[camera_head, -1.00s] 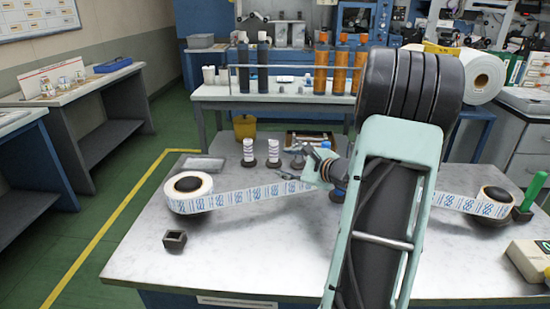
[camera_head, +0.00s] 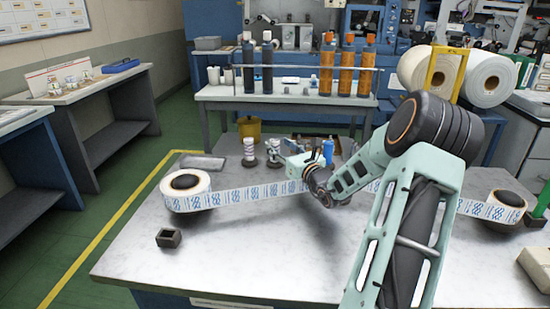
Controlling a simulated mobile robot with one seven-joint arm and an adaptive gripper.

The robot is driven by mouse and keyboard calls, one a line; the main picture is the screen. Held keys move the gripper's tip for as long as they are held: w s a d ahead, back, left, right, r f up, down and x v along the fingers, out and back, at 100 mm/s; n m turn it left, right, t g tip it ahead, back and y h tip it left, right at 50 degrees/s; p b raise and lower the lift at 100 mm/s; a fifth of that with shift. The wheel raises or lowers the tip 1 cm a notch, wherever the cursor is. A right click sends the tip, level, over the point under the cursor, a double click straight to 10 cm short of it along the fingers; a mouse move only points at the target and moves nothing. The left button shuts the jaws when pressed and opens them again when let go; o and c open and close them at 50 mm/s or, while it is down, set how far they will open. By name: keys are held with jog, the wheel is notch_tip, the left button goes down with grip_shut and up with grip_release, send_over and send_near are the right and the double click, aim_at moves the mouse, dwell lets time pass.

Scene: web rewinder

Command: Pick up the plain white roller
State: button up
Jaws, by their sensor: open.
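Two small white rollers stand upright on dark round bases near the back edge of the table. One is the left roller (camera_head: 249,147) and the other is the right roller (camera_head: 273,146). At this size I cannot tell surely which is plain. My gripper (camera_head: 287,147) is just right of the right roller, pointing left and away from me. Its jaws are small in view; it is open and holds nothing that I can see. It may hide part of what stands behind it.
A printed label web (camera_head: 255,194) runs across the table from the left reel (camera_head: 186,190) to the right reel (camera_head: 503,206), passing behind my arm. A small dark square block (camera_head: 168,238) lies front left. A blue bottle (camera_head: 328,150) stands behind my arm. The front middle tabletop is clear.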

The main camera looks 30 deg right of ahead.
aim_at(277, 142)
jog(key=w, duration=0.4)
jog(key=shift+d+f+b, duration=0.1)
jog(key=shift+d+b, duration=0.05)
jog(key=shift+b, duration=0.2)
jog(key=shift+c, duration=0.5)
grip_shut()
jog(key=shift+w+r, duration=0.1)
jog(key=shift+r, duration=0.25)
